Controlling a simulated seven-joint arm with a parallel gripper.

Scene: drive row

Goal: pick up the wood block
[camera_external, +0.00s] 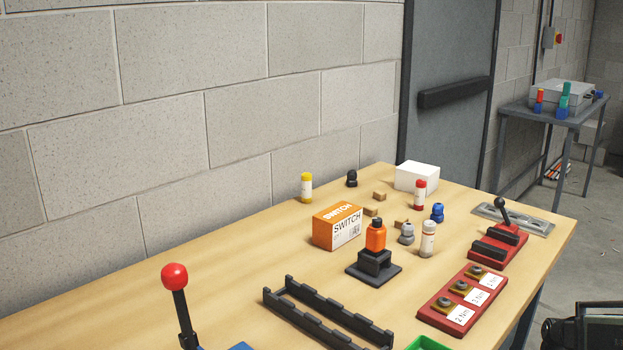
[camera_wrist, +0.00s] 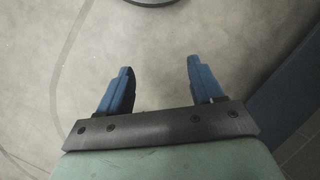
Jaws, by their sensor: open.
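Small brown wood blocks lie on the table toward the back: one (camera_external: 379,196) behind, one (camera_external: 371,211) just in front of it by the orange box, and one (camera_external: 400,223) partly hidden behind a grey knob. I cannot tell which of them is meant. My gripper (camera_wrist: 160,80) shows in the wrist view with its two blue fingers apart and nothing between them. It is over a grey floor there, away from the table. No wood block shows in the wrist view.
Around the blocks stand an orange switch box (camera_external: 337,227), a white box (camera_external: 417,177), a yellow bottle (camera_external: 306,187), a red bottle (camera_external: 419,195), a white bottle (camera_external: 428,239) and an orange bottle (camera_external: 375,236) on a black stand. A black rack (camera_external: 325,318) lies in front.

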